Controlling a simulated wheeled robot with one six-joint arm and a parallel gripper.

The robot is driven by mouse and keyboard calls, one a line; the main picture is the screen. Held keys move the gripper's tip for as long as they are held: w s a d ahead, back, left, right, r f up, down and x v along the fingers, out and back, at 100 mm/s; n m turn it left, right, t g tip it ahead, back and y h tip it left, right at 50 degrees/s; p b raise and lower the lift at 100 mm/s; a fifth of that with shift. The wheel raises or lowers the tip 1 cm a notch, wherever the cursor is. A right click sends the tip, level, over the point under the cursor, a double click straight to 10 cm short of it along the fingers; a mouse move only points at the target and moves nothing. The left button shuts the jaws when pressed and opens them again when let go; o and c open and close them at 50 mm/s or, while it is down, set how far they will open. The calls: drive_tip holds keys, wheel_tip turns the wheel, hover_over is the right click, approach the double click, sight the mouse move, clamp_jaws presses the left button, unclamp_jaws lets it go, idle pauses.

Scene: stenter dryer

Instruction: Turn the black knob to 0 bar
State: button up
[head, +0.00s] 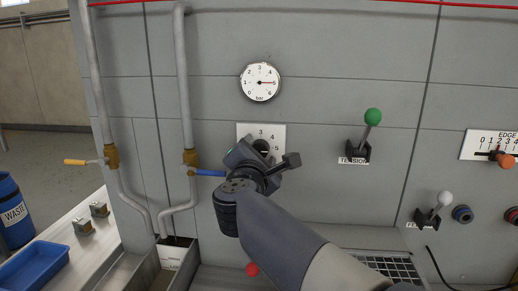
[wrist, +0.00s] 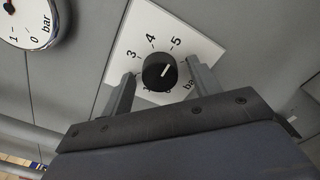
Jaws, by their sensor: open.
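The black knob (wrist: 160,72) sits on a white dial plate (wrist: 205,47) marked in bar. Its white mark points up and right, roughly toward the 5. My gripper (wrist: 160,78) is open, with one finger on each side of the knob and gaps visible between. In the head view, my gripper (head: 264,163) is in front of the lower part of the dial plate (head: 277,130), and the knob (head: 262,146) is partly hidden behind it.
A green-topped TENSION lever (head: 373,117) stands right of the dial. A white-topped lever (head: 445,198) and an EDGE scale (head: 490,145) are farther right. A red button (head: 252,269) is below.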

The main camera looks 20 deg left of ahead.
drive_tip(key=shift+w+a, duration=0.1)
drive_tip(key=shift+w, duration=0.1)
drive_tip(key=c, duration=1)
